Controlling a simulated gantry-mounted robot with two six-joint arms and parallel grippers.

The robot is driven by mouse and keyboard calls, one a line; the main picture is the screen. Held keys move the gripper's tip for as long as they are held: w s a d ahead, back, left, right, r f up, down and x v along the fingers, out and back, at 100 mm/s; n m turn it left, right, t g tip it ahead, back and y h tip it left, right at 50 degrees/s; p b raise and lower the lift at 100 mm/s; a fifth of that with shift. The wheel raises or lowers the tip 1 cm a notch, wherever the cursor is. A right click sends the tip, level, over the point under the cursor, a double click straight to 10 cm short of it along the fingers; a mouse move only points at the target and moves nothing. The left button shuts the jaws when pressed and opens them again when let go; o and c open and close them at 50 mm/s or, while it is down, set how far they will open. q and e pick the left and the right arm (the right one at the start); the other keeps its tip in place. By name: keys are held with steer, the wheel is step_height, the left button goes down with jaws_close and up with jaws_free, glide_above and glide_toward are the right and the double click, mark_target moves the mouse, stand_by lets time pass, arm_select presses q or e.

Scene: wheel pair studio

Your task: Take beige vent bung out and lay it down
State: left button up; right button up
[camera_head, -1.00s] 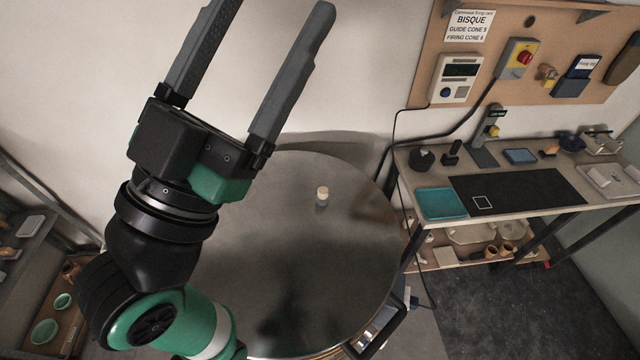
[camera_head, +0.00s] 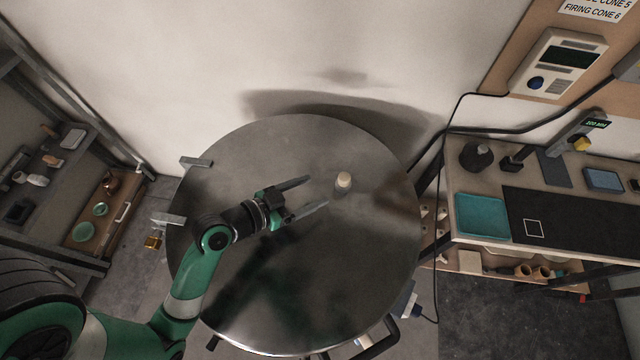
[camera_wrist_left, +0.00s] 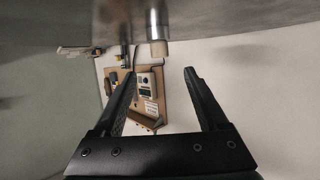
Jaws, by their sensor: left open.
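The beige vent bung (camera_head: 344,180) stands upright in the round grey metal lid (camera_head: 290,300), right of the lid's middle. It also shows in the left wrist view (camera_wrist_left: 159,48), ahead of the fingers near the lid's surface, which fills the top of that view. My left gripper (camera_head: 318,193) is open and empty, with its fingers pointing right toward the bung and a small gap between them and it. In the left wrist view its two fingers (camera_wrist_left: 160,75) are spread wide. My right gripper is not in view.
A workbench at right holds a teal tray (camera_head: 482,217) and a black mat (camera_head: 575,222) with a white square outline. A wall controller (camera_head: 558,65) hangs above, its cable running down. Shelves stand at left. The lid around the bung is clear.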

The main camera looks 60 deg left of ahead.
mark_target(340, 180)
arm_select(q)
steer(key=x, duration=1.1)
steer(key=shift+w+p, duration=0.3)
steer(key=shift+p, duration=0.1)
steer(key=shift+c, duration=0.3)
jaws_close()
